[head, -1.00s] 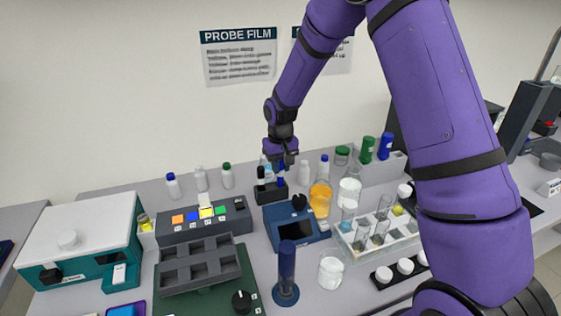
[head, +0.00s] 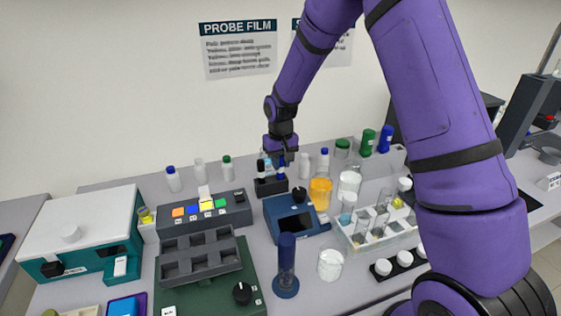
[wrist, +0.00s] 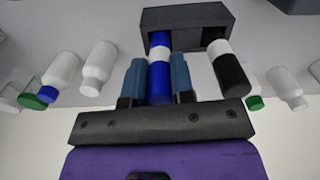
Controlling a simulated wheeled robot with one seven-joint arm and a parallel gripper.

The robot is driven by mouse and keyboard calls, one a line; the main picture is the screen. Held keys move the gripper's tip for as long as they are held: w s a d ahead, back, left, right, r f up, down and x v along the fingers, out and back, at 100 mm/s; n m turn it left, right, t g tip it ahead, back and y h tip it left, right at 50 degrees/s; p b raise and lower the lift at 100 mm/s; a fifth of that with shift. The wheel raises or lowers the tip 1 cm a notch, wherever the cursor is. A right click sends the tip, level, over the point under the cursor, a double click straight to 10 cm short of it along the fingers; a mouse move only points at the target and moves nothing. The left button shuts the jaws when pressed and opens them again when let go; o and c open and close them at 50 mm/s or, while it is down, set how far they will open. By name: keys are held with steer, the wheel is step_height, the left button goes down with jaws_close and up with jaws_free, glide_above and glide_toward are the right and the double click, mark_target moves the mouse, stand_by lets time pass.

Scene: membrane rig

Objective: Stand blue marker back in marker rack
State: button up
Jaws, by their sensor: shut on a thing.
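The blue marker (wrist: 159,83) has blue ends and a white band. In the wrist view it stands between the two fingers of my gripper (wrist: 154,85), which is shut on it. Its far end reaches the dark marker rack (wrist: 185,17), at the left of the two openings seen there. I cannot tell how deep it sits. A black-and-white marker (wrist: 231,72) stands at the right opening. In the head view my gripper (head: 281,160) is just above the rack (head: 271,187), and the blue marker (head: 281,173) shows below it, partly hidden by the fingers.
White bottles (head: 200,171) stand behind and beside the rack. A blue device (head: 297,219) is in front of it, and an orange beaker (head: 320,192) is close on the right. A grey button box (head: 204,216) is at left. Tubes in a white rack (head: 376,232) stand further right.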

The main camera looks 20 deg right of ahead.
steer(key=shift+f, duration=0.15)
steer(key=o, duration=0.9)
step_height(320, 180, up, 11)
steer(key=shift+f, duration=0.15)
